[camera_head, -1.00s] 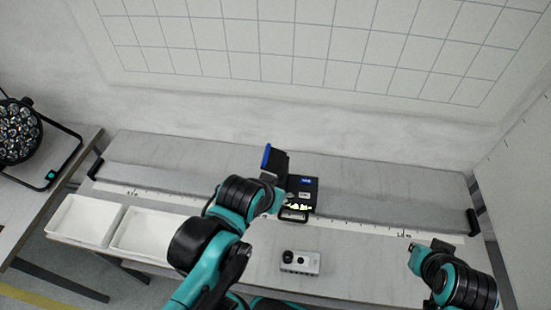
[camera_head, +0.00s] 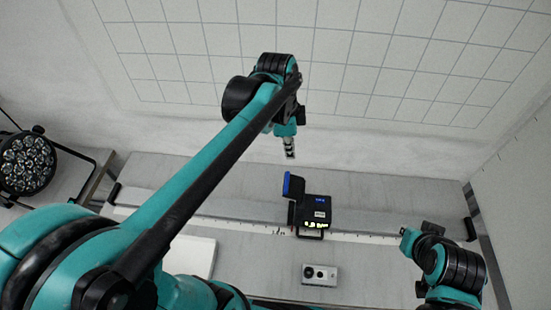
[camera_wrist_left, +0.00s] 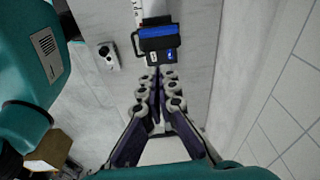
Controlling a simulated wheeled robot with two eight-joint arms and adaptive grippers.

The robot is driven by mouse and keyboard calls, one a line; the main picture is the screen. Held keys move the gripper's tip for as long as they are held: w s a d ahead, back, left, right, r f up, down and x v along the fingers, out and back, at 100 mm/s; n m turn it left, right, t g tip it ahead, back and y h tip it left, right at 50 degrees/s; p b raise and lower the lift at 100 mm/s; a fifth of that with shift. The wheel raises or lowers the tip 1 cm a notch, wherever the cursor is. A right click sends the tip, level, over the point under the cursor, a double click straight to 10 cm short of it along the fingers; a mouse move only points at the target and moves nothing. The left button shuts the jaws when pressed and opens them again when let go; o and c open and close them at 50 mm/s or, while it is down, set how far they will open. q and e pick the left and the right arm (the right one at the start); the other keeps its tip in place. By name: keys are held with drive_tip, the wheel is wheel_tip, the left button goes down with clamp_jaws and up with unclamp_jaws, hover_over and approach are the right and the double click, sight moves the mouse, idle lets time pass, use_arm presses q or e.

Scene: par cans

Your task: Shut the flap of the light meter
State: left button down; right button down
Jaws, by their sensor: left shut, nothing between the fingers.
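The light meter (camera_head: 316,212) is a dark box with lit digits and a handle at its front, on the grey table. Its flap (camera_head: 292,186), dark with a blue edge, stands open at the left of the box. In the left wrist view the flap shows a blue face (camera_wrist_left: 157,31), in front of the fingertips. My left gripper (camera_head: 289,152) is shut and empty, raised beyond the meter towards the wall, apart from the flap. Its fingers (camera_wrist_left: 158,82) are together in the left wrist view. My right gripper (camera_head: 407,240) is to the right of the meter; its fingers are not clear.
A small grey box with two round dark parts (camera_head: 320,274) lies in front of the meter. A white tray (camera_head: 193,257) is partly hidden by my left arm. A par can light (camera_head: 27,163) is at far left.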

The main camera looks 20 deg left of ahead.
use_arm(q)
drive_tip(key=m+b, duration=0.1)
drive_tip(key=b, duration=0.1)
hover_over(288, 182)
drive_tip(key=d, duration=0.1)
drive_tip(key=f, duration=0.9)
drive_tip(key=shift+w, duration=0.25)
drive_tip(key=f, duration=0.1)
drive_tip(key=f+b, duration=0.1)
drive_tip(key=f, duration=0.1)
drive_tip(key=shift+s+a+f, duration=0.15)
drive_tip(key=shift+a, duration=0.25)
drive_tip(key=shift+a+f, duration=0.15)
drive_tip(key=shift+f, duration=0.25)
drive_tip(key=shift+a, duration=0.1)
drive_tip(key=shift+s+a+f+h, duration=0.1)
drive_tip(key=shift+h, duration=0.2)
drive_tip(key=shift+s+a+b, duration=0.1)
drive_tip(key=shift+b, duration=0.25)
